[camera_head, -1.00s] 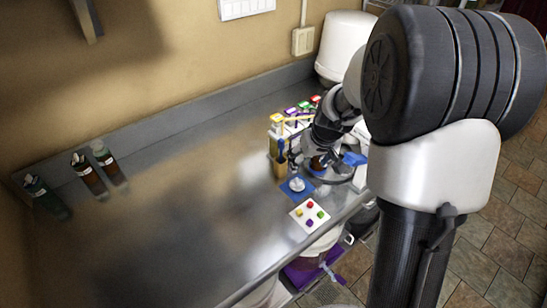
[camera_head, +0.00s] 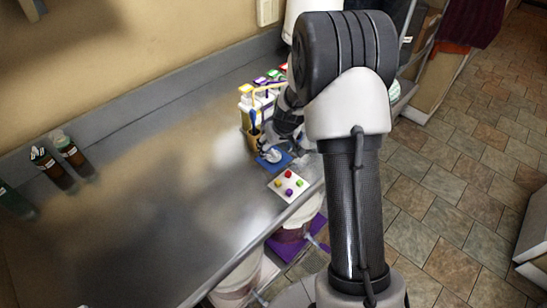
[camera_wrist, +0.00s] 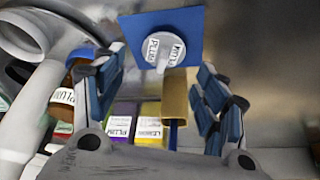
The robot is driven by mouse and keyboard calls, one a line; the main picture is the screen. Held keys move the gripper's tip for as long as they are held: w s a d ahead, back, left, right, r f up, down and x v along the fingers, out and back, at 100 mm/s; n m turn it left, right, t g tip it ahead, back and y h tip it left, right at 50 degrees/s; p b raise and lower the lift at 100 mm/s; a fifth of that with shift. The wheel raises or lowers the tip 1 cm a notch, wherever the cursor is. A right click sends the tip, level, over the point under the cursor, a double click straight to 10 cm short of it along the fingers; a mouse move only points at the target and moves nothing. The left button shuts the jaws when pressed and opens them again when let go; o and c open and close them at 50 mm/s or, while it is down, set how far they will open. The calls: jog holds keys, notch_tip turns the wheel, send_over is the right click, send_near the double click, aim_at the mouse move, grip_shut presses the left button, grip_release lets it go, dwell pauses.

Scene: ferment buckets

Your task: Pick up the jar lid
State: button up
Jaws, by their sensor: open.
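A round white lid (camera_wrist: 163,50) with printed labels, one reading "PLUM", and a pale stem lies on a blue square mat (camera_wrist: 190,20) in the wrist view. It shows in the head view as a small white disc (camera_head: 273,156) on the blue mat (camera_head: 282,164). My gripper (camera_wrist: 163,64) is open and empty, its blue-padded fingers on either side of the lid in the picture. The gap between fingers and lid is hard to judge. An amber jar (camera_wrist: 83,63) labelled "PLUM" stands at left in the wrist view. My arm hides part of the bench in the head view.
A tan holder (camera_wrist: 175,97) with a blue item stands beside the lid. A white card with coloured buttons (camera_head: 288,185) lies near the bench's front edge. Dark bottles (camera_head: 68,155) stand far left; the bench middle is clear.

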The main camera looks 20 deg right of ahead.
aim_at(273, 150)
jog(key=b+x, duration=0.1)
jog(key=x, duration=0.3)
jog(key=shift+s+a+f, duration=0.1)
jog(key=shift+c, duration=0.2)
jog(key=c, duration=0.9)
jog(key=shift+r, duration=0.25)
